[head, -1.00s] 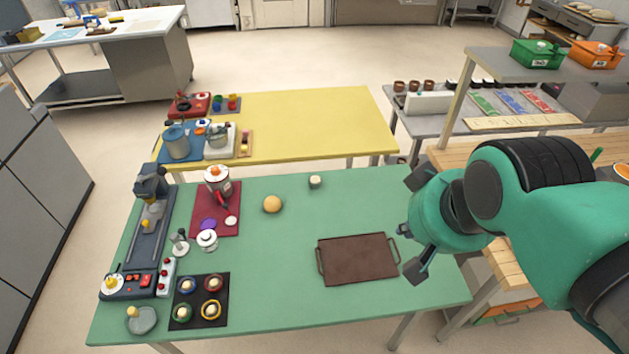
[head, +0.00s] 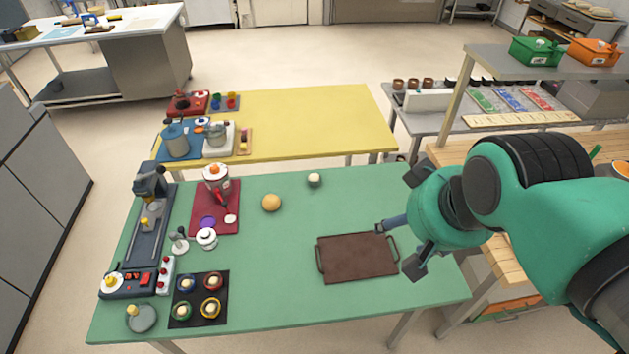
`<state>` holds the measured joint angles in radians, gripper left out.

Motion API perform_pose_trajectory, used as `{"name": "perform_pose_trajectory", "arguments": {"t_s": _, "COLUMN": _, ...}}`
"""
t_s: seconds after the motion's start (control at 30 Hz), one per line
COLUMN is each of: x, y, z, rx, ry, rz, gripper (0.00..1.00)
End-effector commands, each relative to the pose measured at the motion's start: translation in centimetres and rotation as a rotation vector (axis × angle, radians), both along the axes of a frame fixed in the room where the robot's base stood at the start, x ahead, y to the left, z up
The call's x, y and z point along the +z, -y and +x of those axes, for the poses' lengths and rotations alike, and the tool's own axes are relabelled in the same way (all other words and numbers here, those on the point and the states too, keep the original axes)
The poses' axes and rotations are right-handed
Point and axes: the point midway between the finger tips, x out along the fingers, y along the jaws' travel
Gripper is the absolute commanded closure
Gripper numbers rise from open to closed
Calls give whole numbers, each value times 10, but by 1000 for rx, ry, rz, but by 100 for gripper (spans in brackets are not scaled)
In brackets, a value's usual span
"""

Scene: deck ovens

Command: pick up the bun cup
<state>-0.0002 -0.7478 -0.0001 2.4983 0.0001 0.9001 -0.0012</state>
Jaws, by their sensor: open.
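A small pale cup (head: 314,180) stands alone near the back edge of the green table (head: 270,315), its top looking rounded; it may be the bun cup. Several coloured cups with pale buns, such as the yellow-rimmed cup (head: 211,308), sit on a black mat (head: 222,282) at the front left, so I cannot tell for sure which cup is meant. My gripper (head: 396,248) is open and empty, above the table's right side by the brown tray. It is apart from all the cups. Its third side is partly hidden by my wrist.
The brown tray (head: 357,262) with side handles lies empty below my gripper. A tan ball-like bun (head: 271,202) lies left of the pale cup. A red mat (head: 200,224) with a blender-like machine stands further left. The table between tray and black mat is clear.

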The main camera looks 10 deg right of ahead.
Motion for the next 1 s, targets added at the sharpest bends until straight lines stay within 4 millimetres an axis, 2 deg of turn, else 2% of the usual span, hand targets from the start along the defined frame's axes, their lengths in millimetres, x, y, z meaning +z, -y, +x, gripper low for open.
{"name": "perform_pose_trajectory", "arguments": {"t_s": 0.17, "x": 6, "y": -1, "z": 10, "rx": 12, "ry": -9, "rz": -5, "gripper": 37}}
{"name": "perform_pose_trajectory", "arguments": {"t_s": 0.37, "x": 18, "y": -3, "z": 36, "rx": 45, "ry": -33, "rz": -20, "gripper": 37}}
{"name": "perform_pose_trajectory", "arguments": {"t_s": 0.73, "x": 41, "y": -8, "z": 114, "rx": 135, "ry": -90, "rz": -55, "gripper": 37}}
{"name": "perform_pose_trajectory", "arguments": {"t_s": 1.0, "x": 46, "y": -14, "z": 175, "rx": 203, "ry": -133, "rz": -80, "gripper": 37}}
